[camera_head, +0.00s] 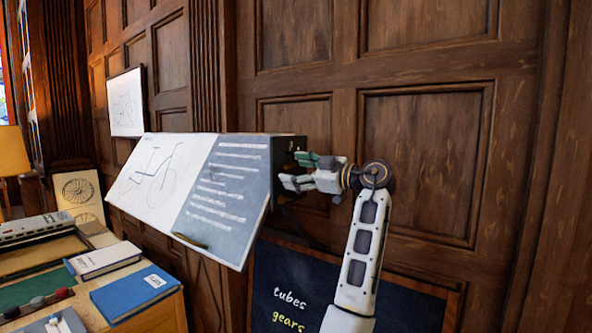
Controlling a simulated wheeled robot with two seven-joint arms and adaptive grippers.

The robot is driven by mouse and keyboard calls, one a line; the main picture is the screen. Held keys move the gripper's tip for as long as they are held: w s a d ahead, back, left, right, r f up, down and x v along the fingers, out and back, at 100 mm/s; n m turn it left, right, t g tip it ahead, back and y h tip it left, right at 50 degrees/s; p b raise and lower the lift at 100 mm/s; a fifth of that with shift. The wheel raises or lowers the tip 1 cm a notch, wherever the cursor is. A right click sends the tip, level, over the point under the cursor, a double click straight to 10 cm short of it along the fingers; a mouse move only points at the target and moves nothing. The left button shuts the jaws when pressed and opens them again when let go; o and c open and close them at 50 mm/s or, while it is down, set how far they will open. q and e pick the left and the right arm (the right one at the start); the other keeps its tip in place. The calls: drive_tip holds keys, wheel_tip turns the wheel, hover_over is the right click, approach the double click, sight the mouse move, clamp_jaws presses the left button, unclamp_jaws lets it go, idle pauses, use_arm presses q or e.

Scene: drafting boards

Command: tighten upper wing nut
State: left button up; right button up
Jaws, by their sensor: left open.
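A tilted drafting board (190,205) stands out from the panelled wall, with a bicycle drawing on its left part and white writing on a grey-blue right part. The upper wing nut cannot be made out clearly; the fingers and the dark bracket hide that area. I cannot tell whether the fingers touch anything.
A dark chalkboard (385,297) with the words "tubes" and "gears" is below my arm. At the lower left, a desk holds a blue book (133,294), a white book (104,259) and other items. A framed drawing (127,103) hangs behind the board. The wall panels close off the back.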

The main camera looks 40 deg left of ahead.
use_arm(q)
drive_tip(key=shift+a, duration=0.15)
clamp_jaws()
idle(0.5)
